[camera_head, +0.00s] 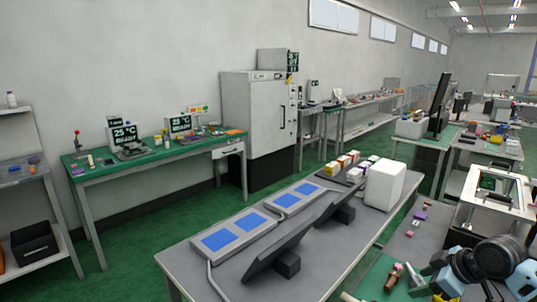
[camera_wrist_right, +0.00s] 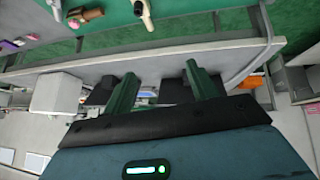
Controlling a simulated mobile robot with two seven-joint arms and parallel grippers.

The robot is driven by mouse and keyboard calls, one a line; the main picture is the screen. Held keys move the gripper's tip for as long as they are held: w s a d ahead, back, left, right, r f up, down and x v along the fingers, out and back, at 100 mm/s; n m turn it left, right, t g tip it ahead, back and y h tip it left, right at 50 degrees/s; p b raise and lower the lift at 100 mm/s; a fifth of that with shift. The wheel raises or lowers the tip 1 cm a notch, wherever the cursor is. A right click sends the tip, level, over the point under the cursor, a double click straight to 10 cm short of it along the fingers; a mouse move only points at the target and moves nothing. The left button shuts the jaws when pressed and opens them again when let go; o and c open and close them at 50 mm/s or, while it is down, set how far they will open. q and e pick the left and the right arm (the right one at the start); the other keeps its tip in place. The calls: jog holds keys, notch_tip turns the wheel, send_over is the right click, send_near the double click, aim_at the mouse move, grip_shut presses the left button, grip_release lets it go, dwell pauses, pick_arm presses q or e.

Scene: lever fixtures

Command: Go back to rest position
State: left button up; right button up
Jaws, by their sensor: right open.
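My right arm shows at the lower right of the head view, a dark and blue-grey wrist beside the bench edge. In the right wrist view my right gripper (camera_wrist_right: 162,86) has two green fingers held apart, with nothing between them. Behind the fingers are a bench edge and dark shapes that I cannot make out. My left gripper is not in view.
A grey bench (camera_head: 195,259) holds blue-topped plates (camera_head: 220,240), dark monitors (camera_head: 287,250) and a white box (camera_head: 384,185). Small items lie on the green mat (camera_head: 376,279) near my right arm. A green-topped table (camera_head: 155,153) and grey cabinet (camera_head: 257,120) stand behind. Green floor separates them.

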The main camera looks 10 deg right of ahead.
jog(key=s+a+f+m, duration=0.15)
jog(key=a+f, duration=0.35)
jog(key=f, duration=0.6)
jog(key=s+a+f+m, duration=0.1)
jog(key=s+a+f, duration=0.3)
jog(key=s+f, duration=0.1)
jog(key=s+a+f+t, duration=0.1)
jog(key=s+a+f, duration=0.4)
jog(key=s+f, duration=0.1)
jog(key=s+a+f+m, duration=0.1)
jog(key=s+a+f, duration=0.3)
jog(key=s, duration=0.3)
jog(key=shift+s+a+f+m, duration=0.1)
jog(key=shift+s+f+m, duration=0.1)
jog(key=shift+f, duration=0.2)
jog(key=shift+s+a+f+m, duration=0.1)
jog(key=shift+f+m, duration=0.05)
jog(key=shift+f, duration=0.25)
jog(key=s+a+m+t+h, duration=0.1)
jog(key=s+a, duration=0.4)
jog(key=s, duration=0.5)
jog(key=shift+s+f+m, duration=0.2)
jog(key=shift+f+m, duration=0.1)
